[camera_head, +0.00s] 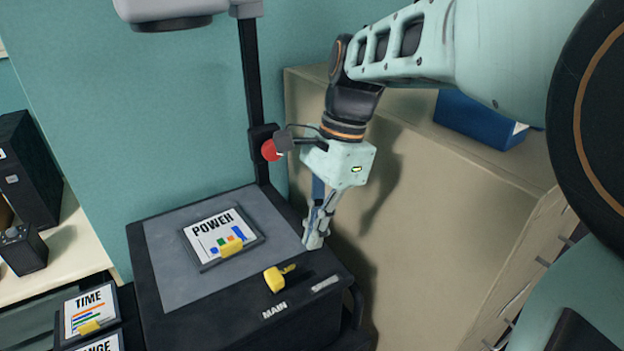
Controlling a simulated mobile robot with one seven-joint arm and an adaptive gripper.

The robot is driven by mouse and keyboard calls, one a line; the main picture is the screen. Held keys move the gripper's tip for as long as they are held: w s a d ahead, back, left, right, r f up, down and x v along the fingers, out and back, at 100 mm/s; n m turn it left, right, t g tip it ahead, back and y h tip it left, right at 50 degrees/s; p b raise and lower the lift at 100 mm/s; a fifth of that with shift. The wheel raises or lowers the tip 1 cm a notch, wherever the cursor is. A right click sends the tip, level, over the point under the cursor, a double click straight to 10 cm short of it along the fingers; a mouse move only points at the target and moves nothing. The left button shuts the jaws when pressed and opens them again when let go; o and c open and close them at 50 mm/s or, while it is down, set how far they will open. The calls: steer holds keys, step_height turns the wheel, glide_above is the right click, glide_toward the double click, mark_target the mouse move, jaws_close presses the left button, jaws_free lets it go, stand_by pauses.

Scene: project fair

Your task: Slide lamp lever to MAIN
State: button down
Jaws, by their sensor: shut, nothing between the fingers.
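The yellow lamp lever (274,280) sits on the top front edge of a black overhead projector (180,330). Its thick end lies just behind the white MAIN label (275,310). A thin yellow part points right and back. A second white label (326,284), too small to read, is right of MAIN. My gripper (315,243) points down at the projector's right back side, behind and right of the lever and apart from it. Its fingers are shut and empty. I cannot tell whether the fingertips touch the projector.
A POWER card (212,235) with a yellow clip lies on the projector's grey top. The projector's post (250,95) with a red knob (271,150) rises behind. A beige cabinet (430,220) bearing a blue box (475,120) stands close right. TIME card (90,308) is at lower left.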

steer(key=s+v, duration=0.1)
steer(key=v, duration=0.5)
steer(key=shift+w+r, duration=0.3)
steer(key=shift+w, duration=0.15)
steer(key=shift+a, duration=0.1)
